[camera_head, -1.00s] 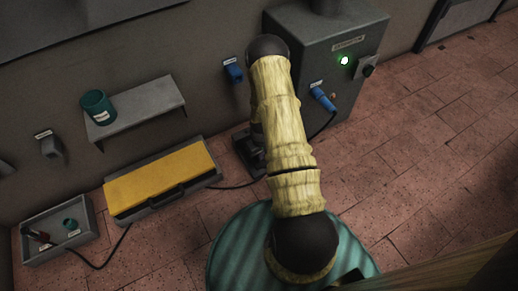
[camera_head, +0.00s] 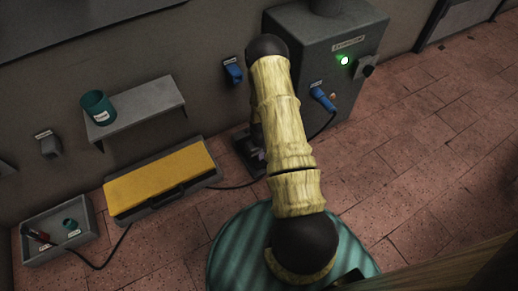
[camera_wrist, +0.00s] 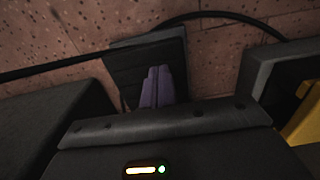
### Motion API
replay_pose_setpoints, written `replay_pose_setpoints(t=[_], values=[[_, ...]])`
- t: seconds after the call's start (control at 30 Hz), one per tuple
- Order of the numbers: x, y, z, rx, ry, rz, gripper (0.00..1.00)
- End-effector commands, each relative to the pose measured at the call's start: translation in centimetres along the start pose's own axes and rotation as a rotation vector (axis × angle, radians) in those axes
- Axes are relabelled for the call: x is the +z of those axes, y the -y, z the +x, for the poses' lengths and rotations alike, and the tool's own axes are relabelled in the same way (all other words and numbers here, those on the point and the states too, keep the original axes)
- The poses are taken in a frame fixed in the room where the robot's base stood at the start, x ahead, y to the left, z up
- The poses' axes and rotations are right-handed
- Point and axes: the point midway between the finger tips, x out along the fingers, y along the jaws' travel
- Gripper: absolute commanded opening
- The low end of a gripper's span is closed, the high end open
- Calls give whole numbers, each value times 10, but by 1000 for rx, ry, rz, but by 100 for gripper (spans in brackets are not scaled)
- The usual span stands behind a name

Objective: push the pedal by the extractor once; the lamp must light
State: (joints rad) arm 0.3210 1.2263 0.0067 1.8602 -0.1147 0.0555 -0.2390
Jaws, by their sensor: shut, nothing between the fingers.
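The extractor (camera_head: 318,62) is a grey box against the wall, and the lamp on its front glows green (camera_head: 344,61). The dark pedal (camera_head: 243,148) is on the floor at its left, largely hidden behind my arm in the head view. In the wrist view the pedal's dark plate (camera_wrist: 126,62) lies under my gripper (camera_wrist: 157,72). The gripper's purple-grey fingers are shut together and empty, with their tips over the plate. I cannot tell whether they touch it.
A wide box with a yellow top (camera_head: 160,178) is on the floor left of the pedal; its edge also shows in the wrist view (camera_wrist: 306,120). A shelf (camera_head: 140,108) with a teal cup (camera_head: 98,108) is above it. A grey tray (camera_head: 75,246) stands far left. Cables cross the floor.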

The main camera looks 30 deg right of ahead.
Motion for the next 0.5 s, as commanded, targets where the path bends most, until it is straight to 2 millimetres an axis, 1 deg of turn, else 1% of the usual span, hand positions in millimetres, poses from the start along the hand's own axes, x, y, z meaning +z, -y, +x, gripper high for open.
replay_pose_setpoints(t=[0.27, 0.5], values=[[0, 0, 1, 0, 0, 0, 0], [0, 0, 6, 0, 0, 1, 0]])
